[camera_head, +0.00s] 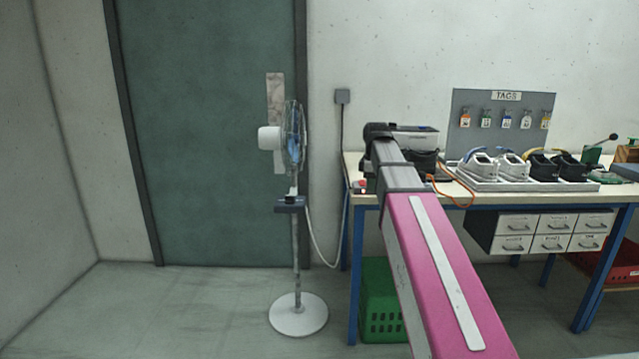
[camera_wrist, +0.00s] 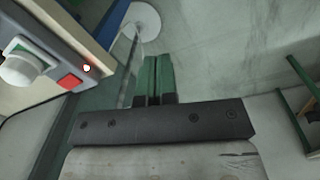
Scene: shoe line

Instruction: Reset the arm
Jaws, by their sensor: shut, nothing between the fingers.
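My pink arm (camera_head: 435,265) reaches forward from the lower right of the head view, ending in a dark joint over the left end of the workbench (camera_head: 352,172). My gripper (camera_wrist: 154,60) shows in the wrist view as two green fingers side by side, shut and empty. The fingers point toward the floor and the white round fan base (camera_wrist: 140,20). In the head view the gripper cannot be made out behind the arm.
A standing fan (camera_head: 296,140) is left of the bench. A machine panel with a red button (camera_wrist: 69,82) is close on the wrist view's left. A shoe tray (camera_head: 480,186) stands on the bench; a green crate (camera_head: 380,300) is below. Floor at left is clear.

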